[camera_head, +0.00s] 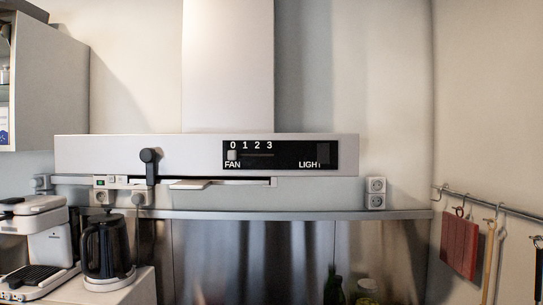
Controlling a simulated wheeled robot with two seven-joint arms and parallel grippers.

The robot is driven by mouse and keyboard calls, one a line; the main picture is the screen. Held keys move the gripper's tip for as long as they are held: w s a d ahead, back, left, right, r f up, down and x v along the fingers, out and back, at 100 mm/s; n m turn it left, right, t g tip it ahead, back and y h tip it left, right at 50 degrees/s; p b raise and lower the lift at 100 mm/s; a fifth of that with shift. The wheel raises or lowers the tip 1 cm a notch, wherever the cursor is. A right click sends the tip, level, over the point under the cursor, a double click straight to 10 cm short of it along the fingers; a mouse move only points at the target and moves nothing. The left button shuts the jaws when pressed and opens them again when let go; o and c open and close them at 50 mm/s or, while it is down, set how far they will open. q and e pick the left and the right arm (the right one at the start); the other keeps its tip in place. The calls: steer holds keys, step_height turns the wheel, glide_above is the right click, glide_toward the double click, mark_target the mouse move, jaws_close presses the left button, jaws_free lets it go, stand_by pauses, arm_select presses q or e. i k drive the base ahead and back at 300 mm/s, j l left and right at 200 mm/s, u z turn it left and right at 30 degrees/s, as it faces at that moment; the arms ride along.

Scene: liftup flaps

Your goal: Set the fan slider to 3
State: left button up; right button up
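The range hood (205,154) hangs on the wall across the middle of the head view. Its black control panel (285,162) carries the marks 0, 1, 2, 3, FAN and LIGHT. The fan slider (232,155) is a small pale knob at the left end of its slot, under the 0. The slot (258,155) runs right from it toward the 3. A dark light switch (323,154) sits at the panel's right end. Neither of my grippers shows in this view.
A dark round-headed piece (150,156) stands before the hood's left part; I cannot tell what it is. A black kettle (107,247) and a white coffee machine (45,240) stand lower left. Utensils and a red board (459,243) hang at right. The space before the panel looks clear.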

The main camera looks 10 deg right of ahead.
mark_target(232, 154)
steer(key=k+j+z, duration=0.2)
steer(key=j, duration=0.15)
steer(key=j+z, duration=0.25)
steer(key=k+j+z, duration=0.2)
steer(key=j, duration=0.25)
steer(key=j+z, duration=0.25)
steer(key=k+j, duration=0.05)
